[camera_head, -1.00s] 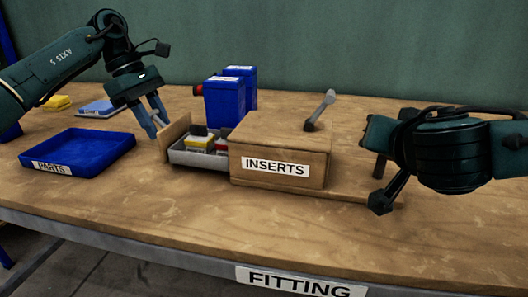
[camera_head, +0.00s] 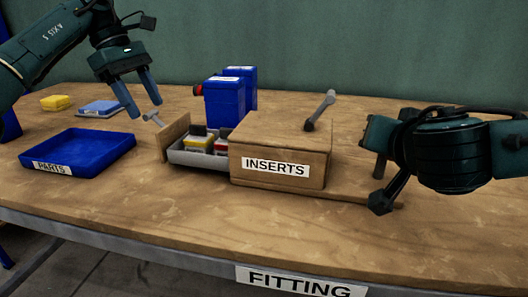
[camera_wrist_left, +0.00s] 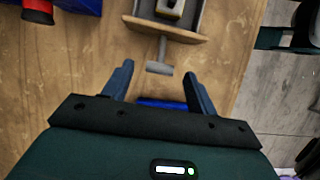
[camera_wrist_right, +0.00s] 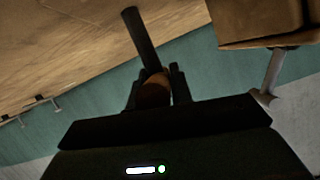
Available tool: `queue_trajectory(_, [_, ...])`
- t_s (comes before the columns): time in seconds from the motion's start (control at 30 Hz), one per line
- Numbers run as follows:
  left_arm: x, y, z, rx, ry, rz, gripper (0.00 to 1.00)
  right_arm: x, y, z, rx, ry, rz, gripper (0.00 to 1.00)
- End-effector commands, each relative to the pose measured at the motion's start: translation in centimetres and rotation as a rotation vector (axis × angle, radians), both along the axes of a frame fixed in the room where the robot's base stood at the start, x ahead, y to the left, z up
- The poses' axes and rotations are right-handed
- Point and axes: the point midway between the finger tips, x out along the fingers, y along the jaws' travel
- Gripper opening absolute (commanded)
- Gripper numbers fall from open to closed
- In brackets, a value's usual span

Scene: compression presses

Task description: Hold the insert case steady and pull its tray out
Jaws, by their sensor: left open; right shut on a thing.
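The wooden insert case (camera_head: 278,150), labelled INSERTS, stands mid-table. Its grey tray (camera_head: 192,158) sticks out of the left side, with yellow and red boxes in it. The tray's wooden front panel (camera_head: 174,132) carries a grey T-shaped handle (camera_head: 152,115), also in the left wrist view (camera_wrist_left: 160,62). My left gripper (camera_head: 145,105) is open and empty, just above and left of the handle, apart from it. My right gripper (camera_wrist_right: 155,80) is shut on a brown rounded piece (camera_wrist_right: 153,92) right of the case. I cannot tell how that piece joins the case.
A blue PARTS tray (camera_head: 78,153) lies at the left, with clear table between it and the insert tray. Blue bins (camera_head: 225,103) stand behind the insert tray. A grey lever (camera_head: 320,110) rises at the case's back right. The table's front is clear.

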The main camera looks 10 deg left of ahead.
Motion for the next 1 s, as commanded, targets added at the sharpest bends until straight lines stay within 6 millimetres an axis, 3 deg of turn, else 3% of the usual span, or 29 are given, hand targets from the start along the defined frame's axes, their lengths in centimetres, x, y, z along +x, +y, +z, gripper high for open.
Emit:
queue_trajectory(0.2, [0.1,0.8,1.9,0.001,-0.001,0.001,0.58,0.0,0.0,0.0,0.0,-0.002,-0.001,0.0])
queue_trajectory(0.53, [0.0,1.0,2.2,0.001,0.0,0.0,0.58,0.0,0.0,0.0,0.0,-0.002,-0.002,0.0])
queue_trajectory(0.57, [0.0,1.0,2.2,0.001,0.0,0.0,0.58,0.0,0.0,0.0,0.0,-0.002,-0.002,0.24])
queue_trajectory(0.83, [0.0,1.0,2.2,0.001,0.0,0.001,0.58,0.0,0.0,0.0,0.0,-0.001,0.0,0.46])
queue_trajectory(1.0, [0.0,1.0,2.2,0.001,0.0,0.001,0.58,0.0,0.0,0.0,0.0,-0.001,0.0,0.47])
